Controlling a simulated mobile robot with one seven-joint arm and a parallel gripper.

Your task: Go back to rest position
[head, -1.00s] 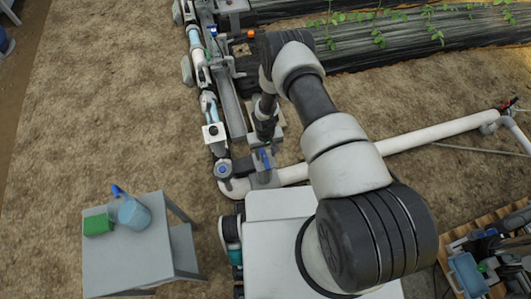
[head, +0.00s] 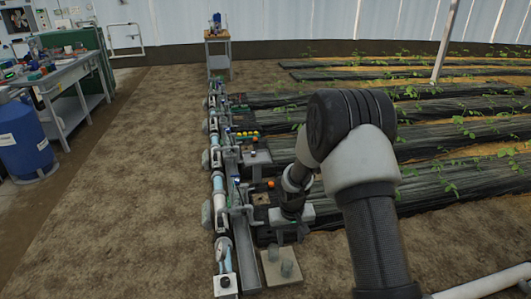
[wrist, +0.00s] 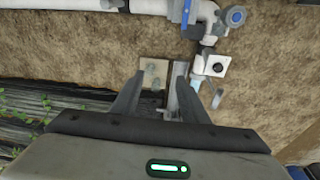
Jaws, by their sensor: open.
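My gripper (wrist: 155,95) points down in the wrist view, its two grey fingers well apart with nothing between them. Below it lie a square plate with small fittings (wrist: 153,73) and a grey channel (wrist: 186,102) on the soil. In the head view my arm reaches up from the lower right and bends down beside the fertigation pipe line (head: 217,180); the gripper's fingers are hidden there. The square plate (head: 282,266) lies on the ground below my wrist.
A pale pipe with a blue-capped valve (wrist: 236,16) crosses the top of the wrist view. Planted rows (head: 440,150) lie right of the skid. A bench (head: 75,85) and a blue barrel (head: 22,135) stand at left. Bare soil (head: 130,170) is open between.

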